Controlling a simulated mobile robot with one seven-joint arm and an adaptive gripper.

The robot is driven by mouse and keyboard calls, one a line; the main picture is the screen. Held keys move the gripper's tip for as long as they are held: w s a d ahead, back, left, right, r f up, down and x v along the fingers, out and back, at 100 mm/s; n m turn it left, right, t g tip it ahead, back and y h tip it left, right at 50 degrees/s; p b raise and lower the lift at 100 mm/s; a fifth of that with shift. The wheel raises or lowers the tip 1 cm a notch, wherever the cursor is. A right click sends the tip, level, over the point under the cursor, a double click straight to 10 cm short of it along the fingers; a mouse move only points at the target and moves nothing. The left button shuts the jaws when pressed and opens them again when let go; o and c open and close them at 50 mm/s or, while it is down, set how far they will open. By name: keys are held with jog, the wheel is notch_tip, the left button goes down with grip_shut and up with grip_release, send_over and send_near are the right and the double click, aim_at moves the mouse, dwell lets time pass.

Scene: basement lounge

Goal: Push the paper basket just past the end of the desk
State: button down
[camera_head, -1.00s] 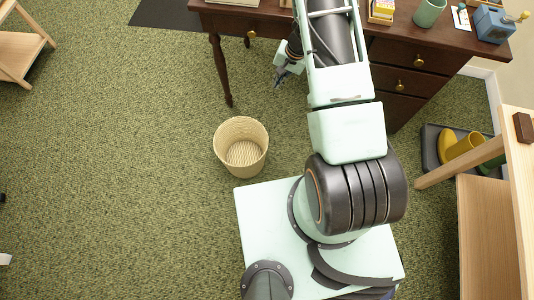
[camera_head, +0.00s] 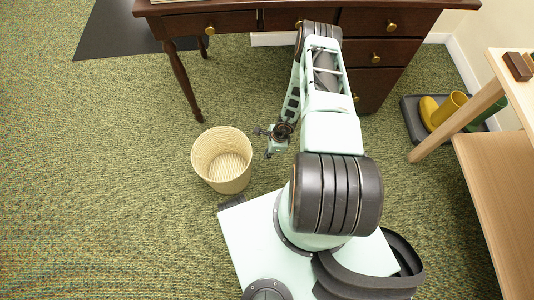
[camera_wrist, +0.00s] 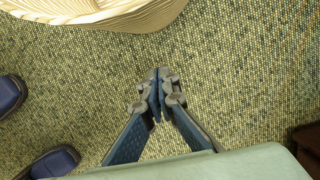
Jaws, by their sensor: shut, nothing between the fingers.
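The paper basket (camera_head: 222,160) is pale, woven, round and empty. It stands upright on the carpet in front of the dark wooden desk (camera_head: 230,24), near the desk's left front leg (camera_head: 185,85). My gripper (camera_head: 260,132) is shut and empty. It is just right of the basket in the head view, with a small gap between them. In the wrist view the shut fingers (camera_wrist: 157,76) point over bare carpet, and the basket (camera_wrist: 120,14) fills the top left edge, apart from the fingertips. The basket's far part is cut off there.
Open green carpet (camera_head: 90,190) lies left of the basket. A black mat (camera_head: 125,30) lies by the desk's left end. On the right are a wooden shelf unit (camera_head: 495,185) and a dark tray (camera_head: 410,108) with yellow boots (camera_head: 442,108).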

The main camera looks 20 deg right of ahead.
jog(key=w+a+f+b, duration=0.1)
jog(key=a+f, duration=0.4)
jog(key=shift+w+b, duration=0.3)
jog(key=shift+a+f, duration=0.1)
jog(key=shift+a, duration=0.1)
